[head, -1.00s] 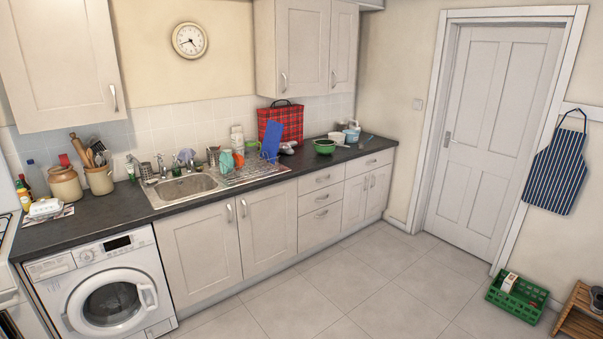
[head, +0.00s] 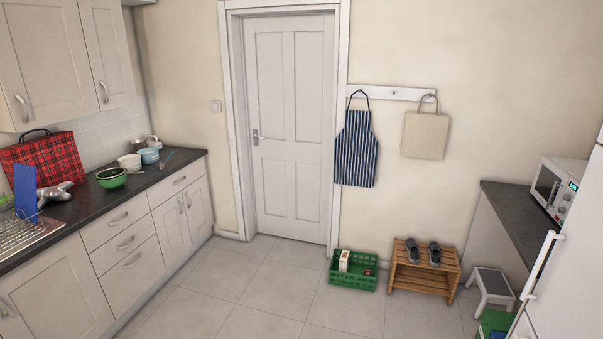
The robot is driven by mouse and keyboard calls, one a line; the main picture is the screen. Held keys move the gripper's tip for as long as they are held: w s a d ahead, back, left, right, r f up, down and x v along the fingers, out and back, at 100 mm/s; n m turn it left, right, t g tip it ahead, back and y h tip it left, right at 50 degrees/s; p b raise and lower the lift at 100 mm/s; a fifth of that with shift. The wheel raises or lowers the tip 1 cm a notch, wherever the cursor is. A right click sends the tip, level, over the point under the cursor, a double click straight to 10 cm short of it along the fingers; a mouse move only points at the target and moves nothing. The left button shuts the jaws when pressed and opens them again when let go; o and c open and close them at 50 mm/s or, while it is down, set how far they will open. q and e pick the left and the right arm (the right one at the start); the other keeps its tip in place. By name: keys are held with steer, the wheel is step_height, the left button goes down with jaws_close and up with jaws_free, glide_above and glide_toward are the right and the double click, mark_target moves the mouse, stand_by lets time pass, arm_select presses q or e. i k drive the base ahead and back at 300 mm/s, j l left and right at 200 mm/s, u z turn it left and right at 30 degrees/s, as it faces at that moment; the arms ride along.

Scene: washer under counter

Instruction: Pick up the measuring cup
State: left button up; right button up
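I cannot clearly make out a measuring cup. A group of small vessels stands on the far end of the counter at the left of the head view. It includes a white bowl-like vessel (head: 129,162), a light blue vessel (head: 149,156) and a small metallic piece (head: 152,141) behind it. They are too small to tell whether one is the measuring cup. A green bowl (head: 112,178) stands nearer on the same counter. Neither of my grippers is in view.
The dark counter (head: 142,184) runs along the left, with a red tartan bag (head: 46,164) and dish rack (head: 18,228). A green crate (head: 352,279), shoe rack (head: 422,282) and step stool (head: 490,289) line the right. The tiled floor (head: 262,290) between is clear.

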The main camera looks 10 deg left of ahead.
mark_target(161, 166)
steer(key=i, duration=0.75)
steer(key=i+l+u, duration=0.15)
steer(key=i, duration=0.55)
steer(key=i+u, duration=0.2)
steer(key=i, duration=0.25)
steer(key=i+u, duration=0.2)
steer(key=i, duration=0.3)
steer(key=i+l+u, duration=0.2)
steer(key=i, duration=0.25)
steer(key=i+l+u, duration=0.25)
steer(key=i, duration=0.2)
steer(key=j, duration=0.1)
